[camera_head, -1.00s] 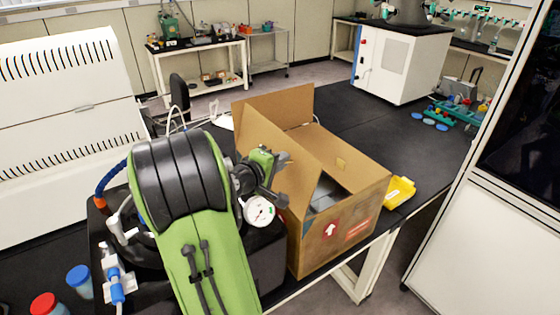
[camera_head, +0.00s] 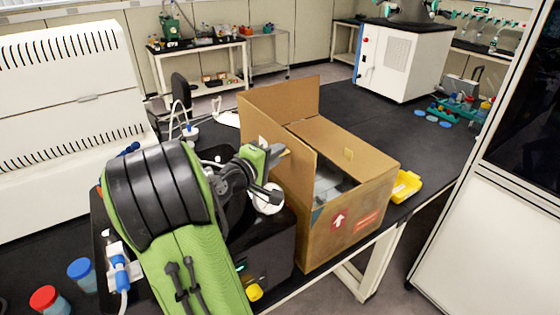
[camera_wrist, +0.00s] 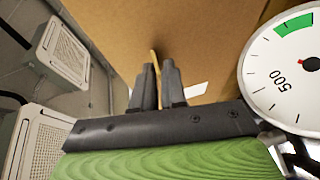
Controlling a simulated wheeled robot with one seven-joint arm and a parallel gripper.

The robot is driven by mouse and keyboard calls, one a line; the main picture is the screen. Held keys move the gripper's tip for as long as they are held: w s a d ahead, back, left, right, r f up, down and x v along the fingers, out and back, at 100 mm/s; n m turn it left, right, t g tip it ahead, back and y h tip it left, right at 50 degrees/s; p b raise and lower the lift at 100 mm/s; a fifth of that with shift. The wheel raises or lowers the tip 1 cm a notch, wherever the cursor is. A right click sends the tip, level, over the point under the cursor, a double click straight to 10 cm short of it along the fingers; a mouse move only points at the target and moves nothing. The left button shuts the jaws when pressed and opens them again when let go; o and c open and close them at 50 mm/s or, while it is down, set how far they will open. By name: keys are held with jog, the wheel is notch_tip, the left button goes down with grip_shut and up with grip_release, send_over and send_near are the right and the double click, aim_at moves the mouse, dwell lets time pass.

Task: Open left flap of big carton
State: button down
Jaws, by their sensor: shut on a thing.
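The big brown carton (camera_head: 345,228) stands on the black bench in the head view. Its left flap (camera_head: 290,178) stands up along the left side, and a small tan tab (camera_head: 262,140) shows on it. My gripper (camera_head: 281,156) is at the outer face of this flap. In the wrist view the fingers (camera_wrist: 157,82) are close together, shut on a thin tan tab (camera_wrist: 153,57) in front of the flap's cardboard (camera_wrist: 200,38). The exact contact is partly hidden by the fingers.
A yellow tray (camera_head: 406,186) sits right of the carton. A round gauge (camera_head: 268,198) is close to my gripper.

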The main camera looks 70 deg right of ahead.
jog(key=shift+w+a+f, duration=0.6)
jog(key=shift+a+f, duration=0.05)
jog(key=shift+a, duration=0.1)
jog(key=c, duration=1.3)
grip_release()
jog(key=shift+d, duration=0.1)
jog(key=v, duration=0.5)
jog(key=p+v, duration=0.1)
jog(key=v, duration=0.9)
jog(key=shift+a+r+p, duration=0.3)
jog(key=shift+r+p, duration=0.1)
jog(key=shift+r, duration=0.05)
